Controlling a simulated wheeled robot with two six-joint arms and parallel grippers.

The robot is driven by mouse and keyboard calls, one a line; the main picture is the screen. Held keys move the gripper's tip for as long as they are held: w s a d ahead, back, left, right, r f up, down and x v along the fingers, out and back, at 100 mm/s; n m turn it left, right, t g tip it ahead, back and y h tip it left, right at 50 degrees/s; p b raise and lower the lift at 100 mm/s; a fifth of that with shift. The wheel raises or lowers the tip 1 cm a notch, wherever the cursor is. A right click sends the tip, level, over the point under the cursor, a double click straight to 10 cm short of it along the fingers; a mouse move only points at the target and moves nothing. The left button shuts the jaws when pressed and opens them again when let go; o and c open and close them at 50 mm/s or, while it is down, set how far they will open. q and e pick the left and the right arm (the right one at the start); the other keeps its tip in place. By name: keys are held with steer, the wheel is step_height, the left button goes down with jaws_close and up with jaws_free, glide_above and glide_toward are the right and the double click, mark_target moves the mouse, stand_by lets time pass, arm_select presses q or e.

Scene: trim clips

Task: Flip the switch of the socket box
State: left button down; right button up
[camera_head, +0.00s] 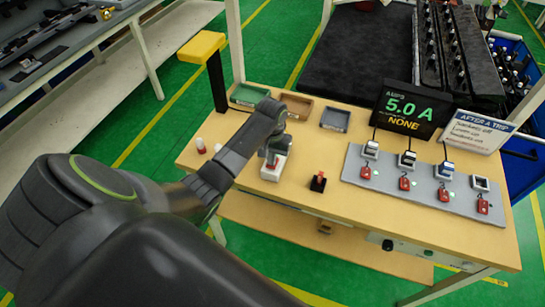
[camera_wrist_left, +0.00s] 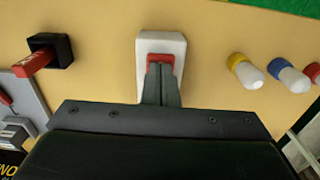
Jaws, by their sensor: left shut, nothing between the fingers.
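A white box (camera_head: 273,172) with a red switch stands on the wooden table, left of the middle in the head view. In the left wrist view the white box (camera_wrist_left: 147,45) is at the centre, and its red switch (camera_wrist_left: 160,60) shows at the fingertips. My left gripper (camera_head: 272,158) is shut and empty, right over the white box. In the wrist view its fingers (camera_wrist_left: 160,78) reach the red switch and hide part of it. I cannot tell whether they press on it. My right gripper is not in view.
A black block with a red lever (camera_head: 318,182) stands to the right. A grey panel (camera_head: 400,190) holds several plugs and red tags. A black display (camera_head: 412,107) reads 5.0 A, NONE. Trays (camera_head: 335,119) lie behind. Small capped pieces (camera_head: 201,146) stand to the left.

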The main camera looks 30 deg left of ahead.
arm_select(q)
steer(key=shift+s+f, duration=0.1)
steer(key=shift+f, duration=0.15)
step_height(320, 180, up, 3)
steer(key=p, duration=0.2)
steer(key=shift+f+p, duration=0.15)
steer(key=shift+p, duration=0.15)
steer(key=shift+b, duration=0.3)
steer(key=shift+r, duration=2.15)
